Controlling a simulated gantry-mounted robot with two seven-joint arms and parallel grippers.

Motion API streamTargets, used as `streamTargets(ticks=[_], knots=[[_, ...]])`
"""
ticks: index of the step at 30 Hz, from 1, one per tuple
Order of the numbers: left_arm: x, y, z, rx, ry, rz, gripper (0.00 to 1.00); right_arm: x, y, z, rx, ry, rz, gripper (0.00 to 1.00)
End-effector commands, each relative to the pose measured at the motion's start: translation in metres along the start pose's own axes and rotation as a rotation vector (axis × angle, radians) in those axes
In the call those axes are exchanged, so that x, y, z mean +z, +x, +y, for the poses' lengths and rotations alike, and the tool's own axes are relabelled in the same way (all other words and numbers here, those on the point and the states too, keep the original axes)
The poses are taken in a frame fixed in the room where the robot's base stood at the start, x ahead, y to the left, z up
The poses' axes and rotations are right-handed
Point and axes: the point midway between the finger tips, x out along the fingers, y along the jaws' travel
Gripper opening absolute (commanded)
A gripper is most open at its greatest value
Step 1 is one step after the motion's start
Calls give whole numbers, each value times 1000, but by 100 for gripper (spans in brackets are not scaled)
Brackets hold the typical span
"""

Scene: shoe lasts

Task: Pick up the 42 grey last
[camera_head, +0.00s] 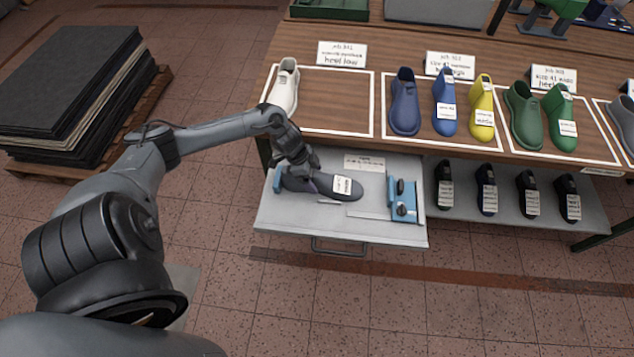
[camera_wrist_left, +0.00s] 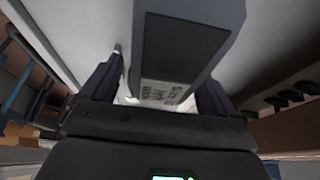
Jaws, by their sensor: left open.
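A dark grey last (camera_head: 325,187) with a white label lies on its side or flat in the open drawer (camera_head: 290,222); the label's size is too small to read. My left gripper (camera_head: 300,172) is down at the left part of this last. In the left wrist view the last (camera_wrist_left: 182,48) and its label lie between the two spread dark fingers of my left gripper (camera_wrist_left: 160,88). I cannot tell whether either finger touches it. The gripper hides part of the last in the head view. My right gripper is not in view.
A blue clamp-like tool (camera_head: 403,200) stands at the drawer's right, and a card (camera_head: 364,163) lies at its back. The tabletop above holds a pale last (camera_head: 284,88) and blue, yellow and green lasts. Several dark lasts stand on the lower shelf (camera_head: 465,205) at right.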

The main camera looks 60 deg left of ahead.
Motion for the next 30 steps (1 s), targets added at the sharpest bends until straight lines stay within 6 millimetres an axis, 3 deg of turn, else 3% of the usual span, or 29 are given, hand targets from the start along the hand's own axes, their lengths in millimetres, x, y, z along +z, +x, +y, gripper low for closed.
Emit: streamTargets(ticks=[5,22,30], knots=[[0,0,0,0,0,0,86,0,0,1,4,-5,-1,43],[0,0,0,0,0,0,0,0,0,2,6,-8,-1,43],[-2,-2,0,-1,0,3,0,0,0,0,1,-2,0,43]])
